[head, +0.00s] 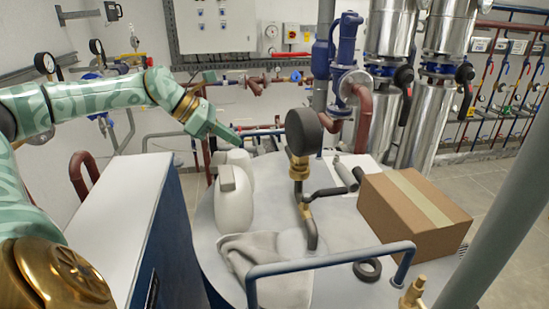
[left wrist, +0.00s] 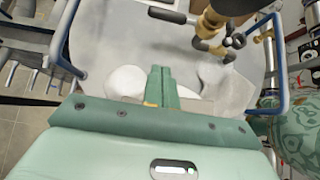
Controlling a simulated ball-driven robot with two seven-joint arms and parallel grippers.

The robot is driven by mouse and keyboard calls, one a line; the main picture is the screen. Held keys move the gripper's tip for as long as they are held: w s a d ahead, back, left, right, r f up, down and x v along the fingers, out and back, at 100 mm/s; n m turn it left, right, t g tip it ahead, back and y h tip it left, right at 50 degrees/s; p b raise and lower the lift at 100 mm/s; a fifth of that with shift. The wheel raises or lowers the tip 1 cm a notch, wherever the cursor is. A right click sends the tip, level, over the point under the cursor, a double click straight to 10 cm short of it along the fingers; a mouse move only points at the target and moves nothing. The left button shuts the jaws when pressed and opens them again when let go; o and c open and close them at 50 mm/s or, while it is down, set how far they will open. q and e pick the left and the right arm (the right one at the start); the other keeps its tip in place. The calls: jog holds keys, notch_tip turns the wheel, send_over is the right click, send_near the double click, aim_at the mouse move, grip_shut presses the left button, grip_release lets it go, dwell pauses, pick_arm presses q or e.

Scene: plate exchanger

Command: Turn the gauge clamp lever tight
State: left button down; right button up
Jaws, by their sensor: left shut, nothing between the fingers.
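The dark round gauge (head: 303,132) stands upright on a brass fitting (head: 298,168) above the round grey tank top. A dark lever-like handle (head: 328,193) sticks out to the right below the brass; whether it is tight cannot be told. In the left wrist view, brass fittings (left wrist: 212,22) show at the top, with a dark knob-like part beside them. My left gripper (head: 236,138) is shut and empty, to the left of the gauge and clear of it. Its closed green fingers also show in the left wrist view (left wrist: 161,88). My right gripper is not in view.
White bottles (head: 234,205) stand below and near my left gripper. A grey cloth (head: 265,268), a cardboard box (head: 410,210) and a black ring (head: 367,270) lie on the tank top. A blue rail (head: 330,262) runs along the front edge. A white-topped cabinet (head: 120,210) stands left.

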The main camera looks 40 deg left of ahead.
pick_arm(q)
jog(key=w+d+f+p, duration=0.4)
jog(key=w+d+p, duration=0.1)
jog(key=w, duration=0.3)
jog(key=shift+d+f, duration=0.4)
jog(key=shift+d, duration=0.4)
jog(key=shift+w, duration=0.2)
